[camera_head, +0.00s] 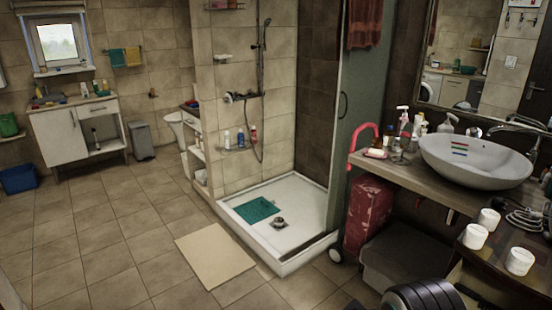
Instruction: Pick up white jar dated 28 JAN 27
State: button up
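Three white jars stand close together on the dark wooden surface at the lower right. One white jar (489,219) is at the back, a second white jar (475,237) is at the front left, and a third white jar (519,261) is at the front right. All three look upright. Their labels are too small to read, so I cannot tell which one is dated 28 JAN 27. No gripper fingers show in this view.
A dark ribbed object (425,297) shows at the bottom edge, left of the jars. A white oval basin (476,160) with a faucet sits on the counter (400,174) behind them. A dark corded item (528,216) lies near the jars. Floor (110,240) at left is clear.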

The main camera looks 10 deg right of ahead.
aim_at(489, 219)
jog(key=z, duration=1.8)
jog(key=i+j+z, duration=0.25)
jog(key=j+z, duration=0.15)
jog(key=j, duration=0.2)
jog(key=i+j+z, duration=0.15)
jog(key=j+z, duration=0.2)
jog(key=j, duration=0.35)
jog(key=j+z, duration=0.4)
jog(key=j, duration=0.25)
jog(key=j+z, duration=0.35)
jog(key=j, duration=0.4)
jog(key=i+j+z, duration=0.2)
jog(key=j, duration=0.15)
jog(key=k, duration=0.1)
